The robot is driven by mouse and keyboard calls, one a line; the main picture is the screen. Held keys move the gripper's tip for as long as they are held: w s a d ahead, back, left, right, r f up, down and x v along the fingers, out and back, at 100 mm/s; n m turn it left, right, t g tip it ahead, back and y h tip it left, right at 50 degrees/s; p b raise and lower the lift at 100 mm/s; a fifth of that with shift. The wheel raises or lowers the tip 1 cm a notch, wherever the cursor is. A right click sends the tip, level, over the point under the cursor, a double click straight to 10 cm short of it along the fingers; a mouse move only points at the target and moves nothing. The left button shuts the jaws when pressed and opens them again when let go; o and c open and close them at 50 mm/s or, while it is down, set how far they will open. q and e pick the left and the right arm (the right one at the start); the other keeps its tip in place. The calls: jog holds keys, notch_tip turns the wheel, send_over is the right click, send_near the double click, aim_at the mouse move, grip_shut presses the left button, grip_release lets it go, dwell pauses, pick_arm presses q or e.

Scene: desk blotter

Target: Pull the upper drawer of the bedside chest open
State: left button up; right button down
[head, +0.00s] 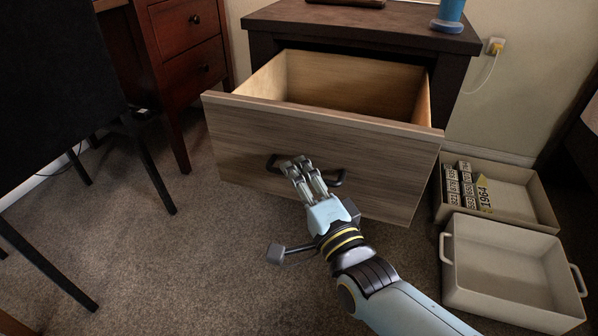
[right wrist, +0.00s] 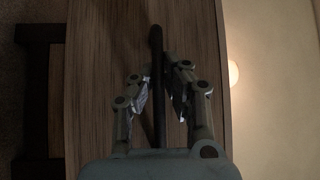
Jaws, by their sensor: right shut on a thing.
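The bedside chest (head: 270,44) is dark wood and stands against the wall. Its upper drawer (head: 240,135) has a grey-brown wood front and is pulled far out, showing an empty pale wooden inside. A dark bar handle (head: 337,178) is on the drawer front. My right gripper (head: 294,165) is at the handle with its fingers closed around the bar. In the right wrist view the fingers (right wrist: 160,80) lie on both sides of the dark handle bar (right wrist: 157,45), in front of the drawer front (right wrist: 100,80). My left gripper is not in view.
A blue cup-like object (head: 449,15) stands on the chest top. Two beige trays lie on the carpet at right, one holding number plates (head: 467,187), one empty with handles (head: 510,262). A red-brown desk (head: 187,45) and a black chair (head: 55,80) are at left. Carpet between is clear.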

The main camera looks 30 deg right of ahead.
jog(key=c, duration=1.4)
grip_release()
jog(key=shift+s+a+f, duration=0.2)
jog(key=shift+s+f, duration=0.1)
jog(key=shift+f, duration=0.05)
jog(key=shift+r, duration=0.1)
jog(key=s, duration=0.4)
jog(key=s+f, duration=0.1)
jog(key=s, duration=0.6)
jog(key=shift+s+a+f, duration=0.3)
jog(key=shift+s+a, duration=0.1)
